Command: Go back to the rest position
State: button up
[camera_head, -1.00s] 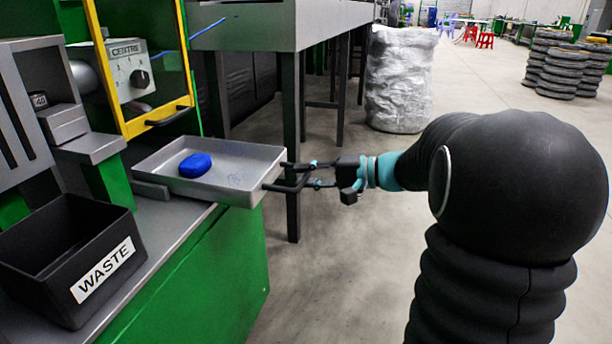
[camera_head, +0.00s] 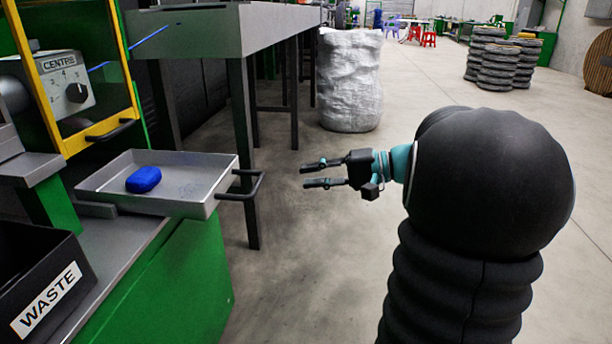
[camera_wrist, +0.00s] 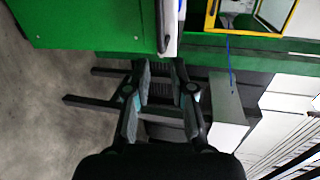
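My gripper (camera_head: 322,174) is open and empty in the head view. It hangs over the open floor, to the right of the metal tray and apart from the tray's black handle (camera_head: 246,186). The grey metal tray (camera_head: 205,208) sits on the green machine's ledge and juts out past its edge. A blue object (camera_head: 143,180) lies in the tray. In the wrist view my gripper's two fingers (camera_wrist: 160,75) are spread with nothing between them. A thin blue cable (camera_wrist: 229,62) shows there beyond the fingers.
A black WASTE bin (camera_head: 35,270) stands at the lower left on the green machine (camera_head: 185,285). A grey table (camera_head: 215,35) is behind the tray. A large silver-wrapped sack (camera_head: 350,80) stands further back. The floor around my arm is clear.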

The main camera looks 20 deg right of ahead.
dwell(0.4)
jog(key=s+a+f+m+g+h+p, duration=0.2)
jog(key=s+f+g+h, duration=0.3)
jog(key=s+f+h, duration=0.55)
jog(key=s+a+r+n+t+h+p, duration=0.2)
jog(key=s+a+r+n+p, duration=0.4)
jog(key=s+a+r+n, duration=0.2)
jog(key=shift+s+a+r+n, duration=0.35)
jog(key=shift+s+a, duration=0.55)
jog(key=shift+a, duration=0.3)
